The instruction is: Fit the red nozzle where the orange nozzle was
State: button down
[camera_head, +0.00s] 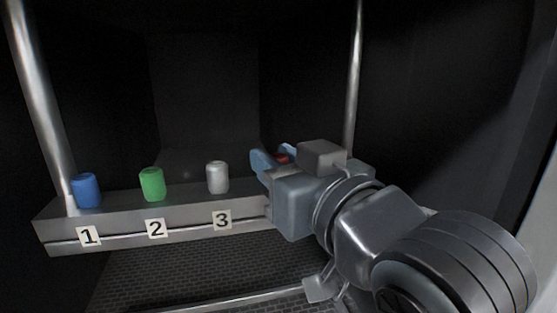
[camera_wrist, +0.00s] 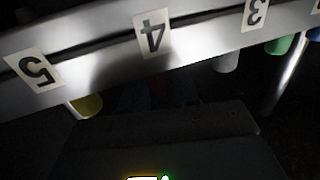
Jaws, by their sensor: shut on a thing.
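My gripper (camera_head: 273,156) is shut on the red nozzle (camera_head: 283,158), and only a small red patch shows between the blue fingers. In the wrist view the fingers (camera_wrist: 158,98) are dim, with a faint dark red nozzle (camera_wrist: 158,88) between them, by the label 4 (camera_wrist: 152,34). I cannot tell whether the red nozzle touches the rail (camera_head: 190,207) or hangs above it. No orange nozzle shows in either view.
Blue (camera_head: 86,190), green (camera_head: 152,184) and white (camera_head: 217,177) nozzles stand upright on the rail above labels 1, 2 and 3. A yellow nozzle (camera_wrist: 88,105) is by label 5 (camera_wrist: 36,70). Metal posts (camera_head: 38,95) flank the dark bay.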

jog(key=shift+f, duration=0.1)
jog(key=c, duration=0.8)
grip_release()
jog(key=p+v, duration=0.5)
jog(key=v, duration=0.2)
jog(key=shift+s+d, duration=0.15)
jog(key=shift+s, duration=0.15)
jog(key=shift+f, duration=0.1)
